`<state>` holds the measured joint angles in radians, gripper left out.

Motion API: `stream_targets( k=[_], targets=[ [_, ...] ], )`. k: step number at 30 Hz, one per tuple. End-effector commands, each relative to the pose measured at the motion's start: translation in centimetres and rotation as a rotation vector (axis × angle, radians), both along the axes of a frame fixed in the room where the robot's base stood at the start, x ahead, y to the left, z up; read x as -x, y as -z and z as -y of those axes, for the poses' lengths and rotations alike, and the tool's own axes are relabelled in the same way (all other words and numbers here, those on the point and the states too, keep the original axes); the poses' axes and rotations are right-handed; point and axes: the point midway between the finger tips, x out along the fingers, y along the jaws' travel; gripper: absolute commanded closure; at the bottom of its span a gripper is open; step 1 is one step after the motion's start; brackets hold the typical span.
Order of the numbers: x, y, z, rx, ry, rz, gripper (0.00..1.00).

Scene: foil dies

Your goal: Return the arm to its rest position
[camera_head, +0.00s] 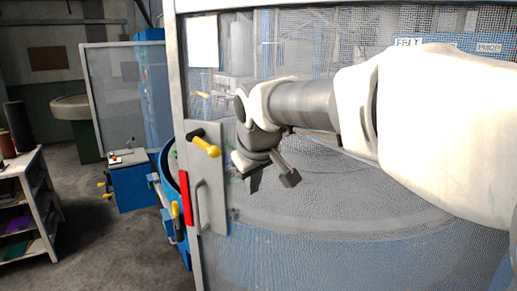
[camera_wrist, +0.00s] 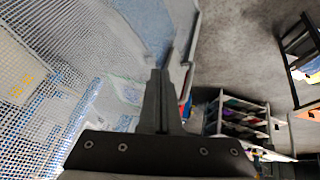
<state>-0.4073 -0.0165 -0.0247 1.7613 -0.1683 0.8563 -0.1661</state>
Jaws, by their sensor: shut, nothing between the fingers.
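My gripper (camera_head: 255,183) hangs at the end of my arm in the head view, pointing down, in front of a mesh guard panel (camera_head: 330,210). In the wrist view my gripper (camera_wrist: 160,78) has its two dark fingers together, with nothing between them. My white and grey arm reaches in from the right and hides part of the panel. I cannot tell how far the gripper stands from the mesh.
Left of the gripper, the panel's frame carries a plate with a yellow-ended lever (camera_head: 205,146), a grey pull handle (camera_head: 202,205) and a red strip (camera_head: 186,200). A shelf rack (camera_head: 40,190) stands at left.

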Motion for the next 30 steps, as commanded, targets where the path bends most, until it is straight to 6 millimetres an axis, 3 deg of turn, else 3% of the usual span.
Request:
stream_targets(
  k=[1,3,9,18,24,30],
  targets=[
    [1.7,-0.2,2.1,-0.019,0.045,-0.004,1.0],
    [4.0,0.0,4.5,-0.042,0.102,-0.017,1.0],
    [10.9,1.5,10.0,-0.112,0.263,-0.043,1.0],
    [20.4,6.1,14.6,-0.204,0.483,-0.075,1.0],
    [23.1,8.1,15.4,-0.234,0.551,-0.083,1.0],
    [23.5,8.4,15.5,-0.238,0.561,-0.086,1.0]
  ],
)
